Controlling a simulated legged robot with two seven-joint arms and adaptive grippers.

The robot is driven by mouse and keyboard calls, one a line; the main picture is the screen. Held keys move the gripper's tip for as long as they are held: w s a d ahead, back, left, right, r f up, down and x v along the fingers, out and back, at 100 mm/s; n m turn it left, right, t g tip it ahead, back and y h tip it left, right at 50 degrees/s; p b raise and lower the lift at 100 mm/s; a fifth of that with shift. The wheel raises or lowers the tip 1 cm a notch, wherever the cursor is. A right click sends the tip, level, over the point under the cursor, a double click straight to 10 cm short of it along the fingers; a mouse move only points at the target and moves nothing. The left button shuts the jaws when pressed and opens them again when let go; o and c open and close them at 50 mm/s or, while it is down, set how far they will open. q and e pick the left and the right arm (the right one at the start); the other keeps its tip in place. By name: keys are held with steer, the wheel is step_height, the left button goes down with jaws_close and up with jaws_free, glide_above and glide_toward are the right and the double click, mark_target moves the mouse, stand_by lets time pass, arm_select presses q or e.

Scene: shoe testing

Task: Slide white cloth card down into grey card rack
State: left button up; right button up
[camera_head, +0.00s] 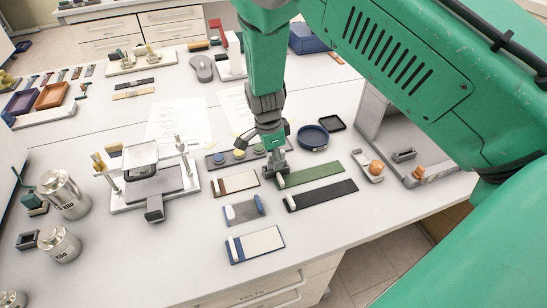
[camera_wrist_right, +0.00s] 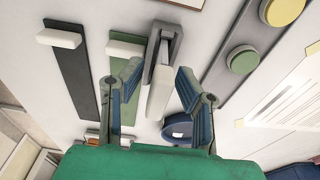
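My right gripper (camera_head: 268,142) points down over the small grey card rack (camera_head: 279,169) at the left end of a green strip. In the wrist view, the right gripper (camera_wrist_right: 160,75) is open, with one finger on each side of a white card (camera_wrist_right: 159,94) and a visible gap on both sides. The card lines up with the slot of the grey rack (camera_wrist_right: 165,42); I cannot tell how deep it sits. In the head view the card is hidden by the gripper. My left gripper is not in view.
Green (camera_head: 322,170) and black (camera_head: 321,195) strips lie right of the rack. A tray with round pads (camera_head: 216,160) lies behind, and a blue ring dish (camera_head: 313,137) behind right. A metal press (camera_head: 147,181) stands left.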

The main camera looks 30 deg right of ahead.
steer(key=r, duration=0.4)
steer(key=a+r, duration=0.1)
steer(key=r, duration=0.6)
steer(key=shift+w+a+r, duration=0.2)
steer(key=shift+r, duration=0.2)
